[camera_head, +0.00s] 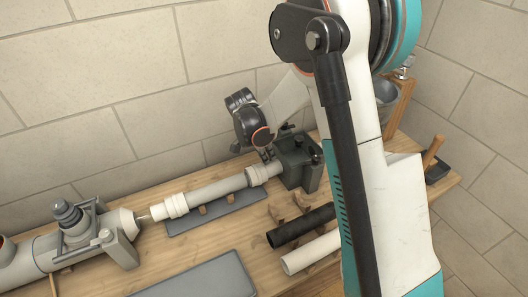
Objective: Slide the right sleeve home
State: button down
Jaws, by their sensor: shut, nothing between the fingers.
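A grey pipe (212,191) lies level above the bench, between a white fitting at the left and a dark green block vise (300,160) at the right. The right sleeve (256,176) is a pale collar around the pipe's right part, close to the vise. A white left sleeve (174,206) sits around the pipe's left end. My gripper (267,156) is shut and empty, just above and behind the right sleeve. Its fingertips are small and partly hidden, so I cannot tell whether they touch the sleeve.
A grey pipe assembly with a clamp (121,250) stands at the left. A black tube (301,225) and a white tube (310,251) lie in front on the wooden bench (105,284). A grey tray (205,279) lies at the front. My arm covers the right side.

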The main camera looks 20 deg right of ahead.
aim_at(258, 166)
jog(key=shift+d+f, duration=0.2)
jog(key=shift+f, duration=0.3)
jog(key=a, duration=0.2)
jog(key=s+a, duration=0.1)
jog(key=a, duration=0.2)
jog(key=shift+d, duration=0.1)
jog(key=shift+r, duration=0.1)
